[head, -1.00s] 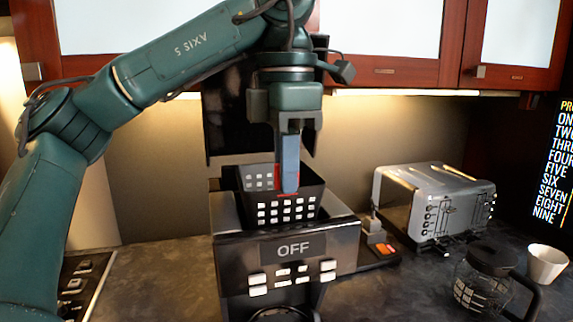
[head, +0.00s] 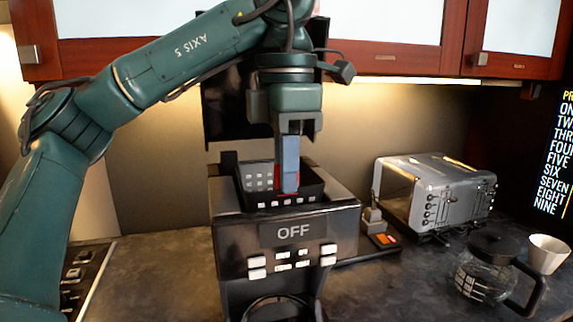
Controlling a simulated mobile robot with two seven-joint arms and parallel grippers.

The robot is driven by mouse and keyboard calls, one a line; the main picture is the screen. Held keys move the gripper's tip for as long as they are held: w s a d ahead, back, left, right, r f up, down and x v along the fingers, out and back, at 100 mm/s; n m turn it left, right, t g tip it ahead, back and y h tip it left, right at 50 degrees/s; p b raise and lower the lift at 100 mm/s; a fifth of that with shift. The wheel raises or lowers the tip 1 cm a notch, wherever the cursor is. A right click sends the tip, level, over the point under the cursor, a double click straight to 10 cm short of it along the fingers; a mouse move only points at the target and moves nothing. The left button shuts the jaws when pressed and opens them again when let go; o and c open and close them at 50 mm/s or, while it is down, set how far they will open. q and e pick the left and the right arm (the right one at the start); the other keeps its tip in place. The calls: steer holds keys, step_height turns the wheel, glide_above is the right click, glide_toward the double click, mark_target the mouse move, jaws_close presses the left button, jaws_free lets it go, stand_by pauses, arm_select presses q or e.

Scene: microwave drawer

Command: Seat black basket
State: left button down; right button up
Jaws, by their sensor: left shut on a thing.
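The black basket (head: 308,190) with rows of white square holes sits low in the top of the black coffee machine (head: 340,221). Only its upper part shows above the machine's top; the lower part is hidden inside. My left gripper (head: 288,190) points straight down from above and is shut on the basket, with its fingers inside the near part of the rim. The machine's raised black lid (head: 225,120) stands upright behind the basket. The machine's front panel reads OFF above several white buttons. My right gripper is not in view.
A silver toaster (head: 425,190) stands to the right of the machine. A glass carafe (head: 482,270) and a white bowl (head: 547,252) are at the front right. Wooden cabinets (head: 400,66) hang above. The counter in front of the toaster is mostly clear.

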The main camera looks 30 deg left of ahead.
arm_select(q)
steer(key=shift+f+b, duration=0.7)
steer(key=shift+f, duration=0.3)
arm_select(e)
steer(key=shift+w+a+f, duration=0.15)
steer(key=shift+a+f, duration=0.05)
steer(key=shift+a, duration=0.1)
arm_select(q)
steer(key=c, duration=1.5)
jaws_free()
steer(key=shift+o, duration=0.2)
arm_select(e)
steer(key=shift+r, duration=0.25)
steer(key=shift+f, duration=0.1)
